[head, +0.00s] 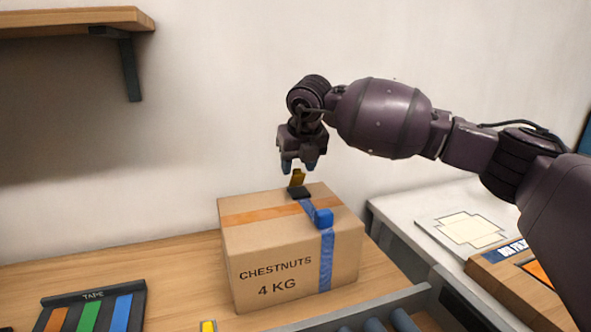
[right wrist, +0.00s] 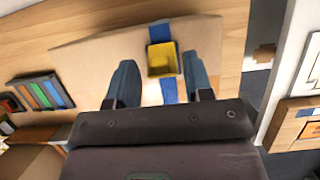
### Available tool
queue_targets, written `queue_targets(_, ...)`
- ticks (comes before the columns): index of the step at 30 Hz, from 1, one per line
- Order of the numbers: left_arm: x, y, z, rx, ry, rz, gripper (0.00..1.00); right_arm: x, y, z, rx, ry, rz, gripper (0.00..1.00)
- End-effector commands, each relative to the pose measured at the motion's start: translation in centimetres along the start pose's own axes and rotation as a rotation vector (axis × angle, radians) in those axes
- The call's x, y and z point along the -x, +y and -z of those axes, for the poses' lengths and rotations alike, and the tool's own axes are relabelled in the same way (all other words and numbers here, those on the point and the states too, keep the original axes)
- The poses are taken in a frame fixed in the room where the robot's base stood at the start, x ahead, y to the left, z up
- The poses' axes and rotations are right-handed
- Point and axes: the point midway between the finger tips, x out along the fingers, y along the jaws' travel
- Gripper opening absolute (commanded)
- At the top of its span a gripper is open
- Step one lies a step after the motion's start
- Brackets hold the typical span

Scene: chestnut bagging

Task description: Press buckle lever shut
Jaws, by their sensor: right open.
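A closed cardboard box (head: 285,270) marked "CHESTNUTS 4 KG" stands on the wooden table. A blue strap (head: 326,262) runs over its top and down the front, with a blue block (head: 323,217) at the top front edge. The black buckle (head: 299,193) lies on the box top, with its yellow lever (head: 297,177) standing up. My right gripper (head: 299,167) is open, pointing down just above the lever. In the right wrist view the yellow lever (right wrist: 162,60) shows between the two fingers; I cannot tell whether they touch it. My left gripper is not in view.
A tape holder (head: 95,303) with orange, green and blue strips lies at the front left. Rollers (head: 404,320) run along the front. A wooden shelf (head: 70,22) hangs upper left.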

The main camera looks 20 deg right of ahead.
Motion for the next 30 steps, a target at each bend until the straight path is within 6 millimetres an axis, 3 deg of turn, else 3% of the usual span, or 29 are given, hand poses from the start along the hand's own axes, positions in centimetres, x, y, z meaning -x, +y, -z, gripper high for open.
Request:
queue_targets(3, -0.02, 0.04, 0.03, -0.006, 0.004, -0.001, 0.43, -0.84, 0.02, 0.00, 0.000, 0.000, -0.001, 0.47)
queue_targets(13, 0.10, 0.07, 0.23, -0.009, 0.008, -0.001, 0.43, -0.83, 0.02, -0.07, 0.000, -0.003, 0.000, 0.47)
queue_targets(20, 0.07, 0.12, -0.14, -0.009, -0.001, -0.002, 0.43, -0.86, 0.02, -0.05, 0.000, -0.002, 0.000, 0.13)
queue_targets(30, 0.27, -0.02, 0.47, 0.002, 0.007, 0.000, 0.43, -0.39, 0.00, 0.23, 0.001, -0.053, 0.001, 0.12)
